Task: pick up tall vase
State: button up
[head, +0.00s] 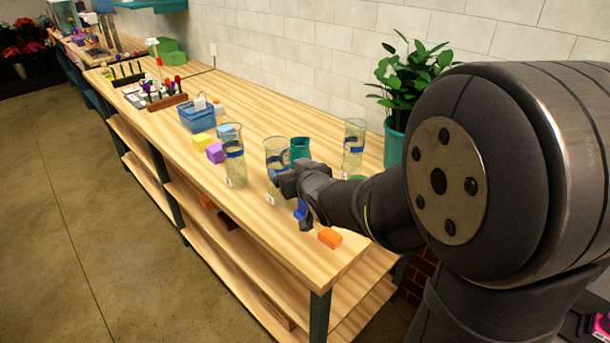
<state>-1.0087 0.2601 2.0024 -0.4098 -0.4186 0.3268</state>
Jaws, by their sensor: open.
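Three tall clear glass vases with blue bands stand upright on the wooden bench. One vase (233,160) is at the left, one vase (275,155) is in the middle, and one vase (352,150) is farther back at the right. I cannot tell which of them is the tall vase. My gripper (298,201) is open at the front edge of the bench, close to the right of the middle vase. It hides part of that vase's lower side. I cannot tell whether they touch. A small blue object (300,208) shows between the gripper's dark parts.
A teal cup (299,150) stands behind the middle vase. An orange block (329,237) lies near the front edge. Yellow (204,142) and purple (216,153) blocks and a blue basket (197,118) are farther left. A potted plant (413,80) stands at the back right.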

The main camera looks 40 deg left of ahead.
aim_at(282, 161)
jog(key=x, duration=0.6)
jog(key=shift+w+a+f, duration=0.15)
jog(key=shift+a, duration=0.15)
jog(key=shift+s+x, duration=0.2)
jog(key=shift+x, duration=2.5)
jog(key=shift+f, duration=0.1)
jog(key=shift+c, duration=0.2)
grip_shut()
